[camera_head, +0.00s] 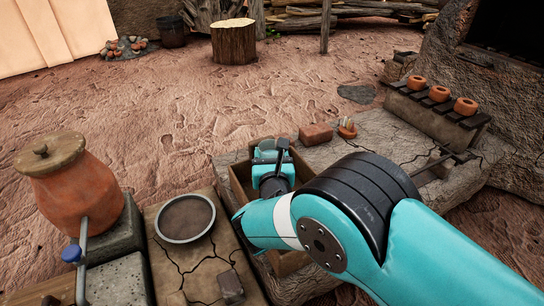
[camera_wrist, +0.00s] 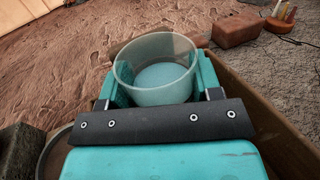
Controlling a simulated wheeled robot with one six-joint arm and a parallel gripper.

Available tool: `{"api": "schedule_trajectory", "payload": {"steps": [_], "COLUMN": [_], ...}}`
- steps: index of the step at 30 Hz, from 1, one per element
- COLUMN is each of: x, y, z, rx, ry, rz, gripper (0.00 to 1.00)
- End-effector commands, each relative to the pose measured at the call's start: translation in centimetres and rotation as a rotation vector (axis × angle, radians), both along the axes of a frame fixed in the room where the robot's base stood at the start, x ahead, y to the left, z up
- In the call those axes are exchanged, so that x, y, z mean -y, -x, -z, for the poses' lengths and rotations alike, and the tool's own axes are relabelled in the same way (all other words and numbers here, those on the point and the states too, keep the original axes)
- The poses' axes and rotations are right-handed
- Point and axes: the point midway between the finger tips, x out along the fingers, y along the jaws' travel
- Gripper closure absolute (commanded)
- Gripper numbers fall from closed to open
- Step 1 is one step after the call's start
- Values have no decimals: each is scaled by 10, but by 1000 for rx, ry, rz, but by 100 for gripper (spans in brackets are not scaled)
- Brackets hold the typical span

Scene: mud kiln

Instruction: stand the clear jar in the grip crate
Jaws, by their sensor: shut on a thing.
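The clear jar (camera_wrist: 150,96) is see-through and round, with its open mouth showing in the wrist view. My gripper (camera_wrist: 158,72) is shut on it, one teal finger on each side. In the head view my gripper (camera_head: 268,156) is at the far end of the brown wooden grip crate (camera_head: 237,182), and my arm covers much of that crate. The crate's wall (camera_wrist: 262,112) runs along the right in the wrist view. The jar looks about upright. I cannot tell whether its base touches the crate floor.
A brick (camera_head: 316,134) and a small holder of sticks (camera_head: 347,128) sit on the stone slab beyond the crate. A round pan (camera_head: 185,217) and a lidded clay urn (camera_head: 78,190) with a tap stand left. Several small clay pots (camera_head: 440,94) line a rack at right.

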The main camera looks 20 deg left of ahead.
Motion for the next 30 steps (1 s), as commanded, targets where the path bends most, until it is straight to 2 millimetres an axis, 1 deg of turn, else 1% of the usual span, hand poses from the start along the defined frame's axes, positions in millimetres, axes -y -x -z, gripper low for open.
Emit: {"api": "schedule_trajectory", "payload": {"steps": [9,13,14,15,16,17,24,26,29,30], "x": [0,0,0,1,1,1,1,1,0,3], "y": [0,0,0,0,0,0,0,0,0,8], "z": [11,12,12,12,12,12,12,9,-6,-3], "rx": [0,0,-1,-1,-1,-1,-2,-2,-1,-4], "ry": [1,1,2,2,2,2,2,2,0,5], "rz": [0,0,0,0,0,0,0,0,0,-1], "gripper": [69,69,35,25,19,16,16,16,16,16]}}
